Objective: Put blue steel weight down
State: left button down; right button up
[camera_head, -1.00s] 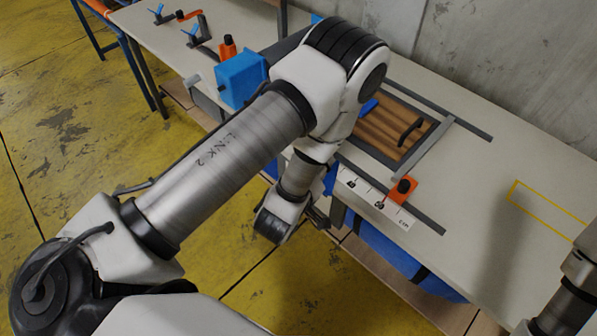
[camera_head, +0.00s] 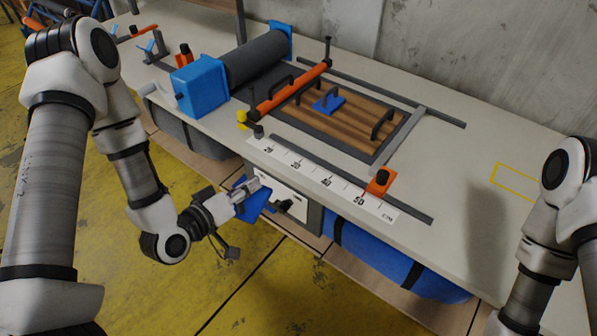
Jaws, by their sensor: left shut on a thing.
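My left gripper (camera_head: 242,196) is shut on a blue flat piece, which I take to be a blue steel weight (camera_head: 257,208). It is held in front of the workbench's (camera_head: 470,215) near side, just below the edge, beside a white panel. The gripper partly hides it. Another blue piece with a dark handle (camera_head: 328,103) lies on the wooden board (camera_head: 345,122) on the bench. My right arm shows at the right edge, but its gripper is out of view.
An orange bar (camera_head: 290,88) crosses the board's left part. A blue-ended dark roller (camera_head: 255,60) stands to its left. A ruler strip (camera_head: 320,178) and an orange clamp (camera_head: 380,183) lie along the front. A yellow outlined rectangle (camera_head: 528,182) on the right is empty.

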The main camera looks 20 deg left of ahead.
pick_arm(q)
jog(key=w+d+b, duration=0.2)
jog(key=w, duration=0.2)
jog(key=w+d+b, duration=0.1)
jog(key=w+d, duration=0.1)
jog(key=w, duration=0.3)
jog(key=w+d+f+b, duration=0.1)
jog(key=w+d+b, duration=0.1)
jog(key=w, duration=0.3)
jog(key=shift+d+b, duration=0.3)
jog(key=shift+d, duration=0.3)
jog(key=shift+w+d+f, duration=0.1)
jog(key=shift+w+f, duration=0.05)
notch_tip(320, 180, down, 3)
jog(key=shift+f, duration=0.15)
jog(key=c, duration=1.6)
grip_release()
jog(key=shift+f, duration=0.15)
jog(key=o, duration=0.5)
jog(key=shift+c, duration=0.2)
